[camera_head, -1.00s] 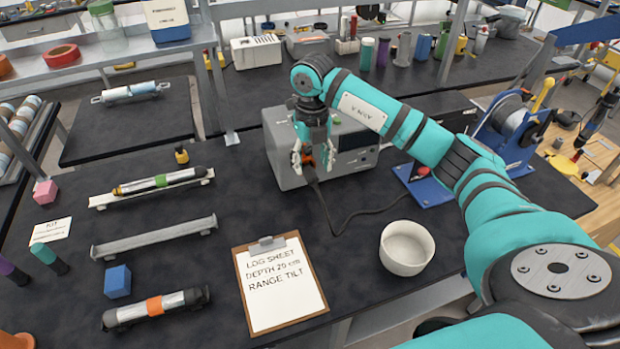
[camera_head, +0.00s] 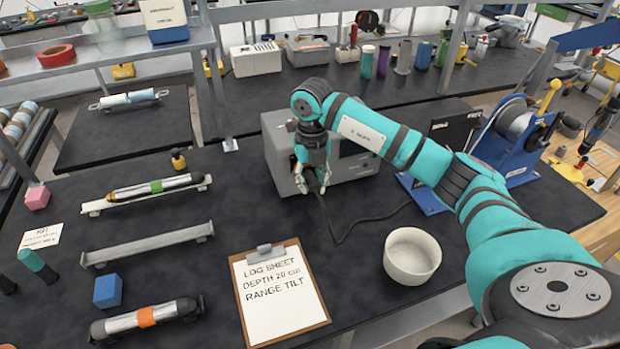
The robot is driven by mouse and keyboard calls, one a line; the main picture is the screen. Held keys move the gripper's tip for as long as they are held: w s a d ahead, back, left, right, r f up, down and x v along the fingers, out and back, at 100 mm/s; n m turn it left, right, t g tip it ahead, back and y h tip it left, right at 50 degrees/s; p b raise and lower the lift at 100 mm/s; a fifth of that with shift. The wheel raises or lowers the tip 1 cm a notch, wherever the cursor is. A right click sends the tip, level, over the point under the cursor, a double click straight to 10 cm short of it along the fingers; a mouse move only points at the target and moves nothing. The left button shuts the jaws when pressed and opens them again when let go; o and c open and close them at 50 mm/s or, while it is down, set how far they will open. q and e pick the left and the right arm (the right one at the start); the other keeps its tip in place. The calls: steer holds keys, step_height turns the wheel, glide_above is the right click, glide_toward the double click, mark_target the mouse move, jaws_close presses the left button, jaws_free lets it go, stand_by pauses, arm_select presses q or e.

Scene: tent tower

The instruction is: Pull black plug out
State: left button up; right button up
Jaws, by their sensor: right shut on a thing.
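A grey instrument box (camera_head: 279,158) stands on the dark bench in the middle of the view. My right gripper (camera_head: 313,183) hangs in front of the box's left part, fingers pointing down. It is shut on the black plug (camera_head: 315,186), which is mostly hidden between the fingers. A black cable (camera_head: 333,232) runs down from the plug and curves right along the bench. A small orange-brown spot shows on the box face just left of the gripper. The plug looks apart from that spot. My left gripper is not in view.
A clipboard (camera_head: 279,292) and a white bowl (camera_head: 412,256) lie in front of the box. A blue reel stand (camera_head: 520,150) is at the right. Rails with tubes and a blue cube (camera_head: 108,291) are at the left. Bare bench lies between rails and box.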

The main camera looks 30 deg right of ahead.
mark_target(317, 191)
jaws_close()
steer(key=shift+s, duration=0.15)
steer(key=shift+s+a+r+p, duration=0.1)
steer(key=shift+s+a+p, duration=0.15)
steer(key=shift+s, duration=0.6)
steer(key=shift+s+a+r+p, duration=0.1)
steer(key=shift+s+a+p, duration=0.1)
steer(key=shift+s, duration=0.65)
steer(key=shift+f, duration=0.15)
